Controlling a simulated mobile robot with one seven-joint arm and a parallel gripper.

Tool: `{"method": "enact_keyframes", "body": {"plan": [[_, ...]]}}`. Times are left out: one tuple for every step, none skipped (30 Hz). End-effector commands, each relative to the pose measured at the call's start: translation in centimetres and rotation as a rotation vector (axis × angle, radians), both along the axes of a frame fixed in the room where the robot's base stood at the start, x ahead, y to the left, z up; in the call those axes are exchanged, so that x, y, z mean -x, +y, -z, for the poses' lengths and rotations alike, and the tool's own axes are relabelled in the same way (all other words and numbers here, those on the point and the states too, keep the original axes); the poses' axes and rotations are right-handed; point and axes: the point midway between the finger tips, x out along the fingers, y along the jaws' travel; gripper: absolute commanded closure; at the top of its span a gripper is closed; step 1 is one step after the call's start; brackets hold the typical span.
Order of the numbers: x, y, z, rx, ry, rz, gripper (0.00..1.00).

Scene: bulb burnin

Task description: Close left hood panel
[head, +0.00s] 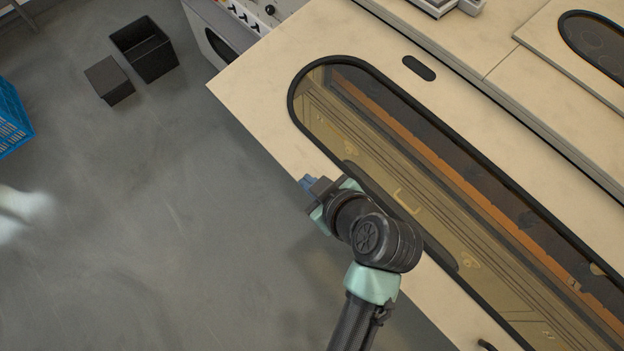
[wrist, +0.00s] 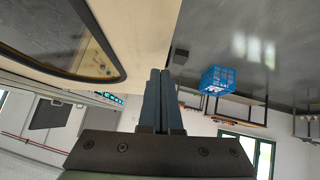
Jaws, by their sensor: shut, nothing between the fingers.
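The hood panel (head: 255,88) is a large beige sheet with a long, black-rimmed, rounded window (head: 400,190) of yellow-tinted glass. It spans the right half of the head view. I cannot tell from these views how far it stands open. My gripper (head: 306,183) is at the panel's near left edge, partly over it in the picture. Contact is not clear. In the wrist view my gripper (wrist: 155,75) is shut and empty, its fingers together, and the panel (wrist: 140,30) with its dark-rimmed window shows up and to the left of the fingertips.
A second beige panel (head: 540,50) with a dark window lies at the upper right. A machine front with knobs (head: 245,15) stands at the top. Black bins (head: 145,50) and a blue crate (head: 10,118) are on the grey floor at left. The floor left of my gripper is clear.

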Motion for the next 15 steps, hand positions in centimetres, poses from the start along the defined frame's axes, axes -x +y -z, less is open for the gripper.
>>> {"method": "enact_keyframes", "body": {"plan": [[0.0, -0.1, 0.5, -0.002, 0.003, 0.001, 1.0], [-0.1, -0.1, 0.8, -0.001, 0.002, 0.001, 1.0], [-0.1, -0.2, 1.1, -0.001, 0.001, 0.002, 1.0], [-0.1, -0.3, 1.4, -0.001, 0.001, 0.002, 1.0], [-0.2, -0.3, 1.5, 0.0, 0.001, 0.001, 1.0], [-0.2, -0.3, 1.7, 0.0, 0.0, 0.0, 1.0], [-0.2, -0.3, 1.8, 0.0, -0.001, 0.001, 1.0], [-0.2, -0.3, 1.9, 0.0, -0.001, 0.001, 1.0], [-0.2, -0.3, 2.0, 0.001, -0.002, 0.0, 1.0], [-0.2, -0.3, 2.0, 0.001, -0.002, 0.0, 1.0], [-0.2, -0.3, 2.0, 0.001, -0.002, 0.0, 1.0], [-0.2, -0.3, 2.1, 0.001, -0.002, 0.0, 1.0], [-0.2, -0.3, 2.1, 0.001, -0.002, 0.0, 1.0], [-0.2, -0.3, 2.0, 0.001, -0.002, 0.0, 1.0], [-0.2, -0.3, 2.0, 0.001, -0.002, 0.0, 1.0]]}}
